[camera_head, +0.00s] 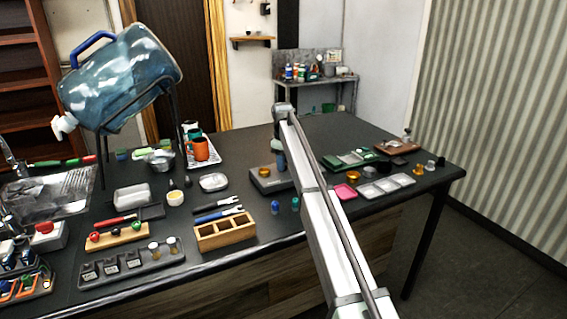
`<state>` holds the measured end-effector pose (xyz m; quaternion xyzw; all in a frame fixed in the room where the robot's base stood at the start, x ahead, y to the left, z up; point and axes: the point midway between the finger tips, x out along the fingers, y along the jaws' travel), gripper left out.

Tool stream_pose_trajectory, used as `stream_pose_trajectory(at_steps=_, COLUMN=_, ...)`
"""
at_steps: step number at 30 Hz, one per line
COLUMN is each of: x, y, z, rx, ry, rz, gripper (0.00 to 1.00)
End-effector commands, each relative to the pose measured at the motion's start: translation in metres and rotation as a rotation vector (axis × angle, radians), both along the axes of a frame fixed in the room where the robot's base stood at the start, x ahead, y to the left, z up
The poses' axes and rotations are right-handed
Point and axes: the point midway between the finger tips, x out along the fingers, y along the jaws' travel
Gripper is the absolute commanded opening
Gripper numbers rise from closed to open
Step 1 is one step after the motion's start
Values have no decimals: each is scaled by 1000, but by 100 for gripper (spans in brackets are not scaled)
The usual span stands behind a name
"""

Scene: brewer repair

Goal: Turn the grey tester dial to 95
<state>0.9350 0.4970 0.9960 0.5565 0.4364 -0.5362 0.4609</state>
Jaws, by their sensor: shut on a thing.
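The grey tester (262,183) is a low, dark grey box on the middle of the dark worktop, just left of my arm. A small brass-coloured round part (265,172) shows on its top. My gripper (281,168) points down over the tester's right part, at the end of my white arm. It is shut on the dial, which the gripper and arm largely hide. The dial's marks and reading are too small and covered to tell.
Two small blue and teal pieces (275,207) stand in front of the tester. A wooden compartment box (225,232) and blue-handled tools (218,212) lie to the left. A pink dish (345,192) and a white tray (386,187) lie right of my arm. Clear worktop lies behind the tester.

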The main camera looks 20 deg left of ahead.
Motion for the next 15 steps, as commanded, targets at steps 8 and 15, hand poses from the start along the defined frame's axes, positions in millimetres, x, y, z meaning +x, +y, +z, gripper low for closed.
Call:
stream_pose_trajectory(at_steps=8, x=-1, y=0, z=0, rx=0, ry=1, rz=0, gripper=5)
stream_pose_trajectory(at_steps=15, x=-1, y=0, z=0, rx=1, ry=2, rz=-25, gripper=5)
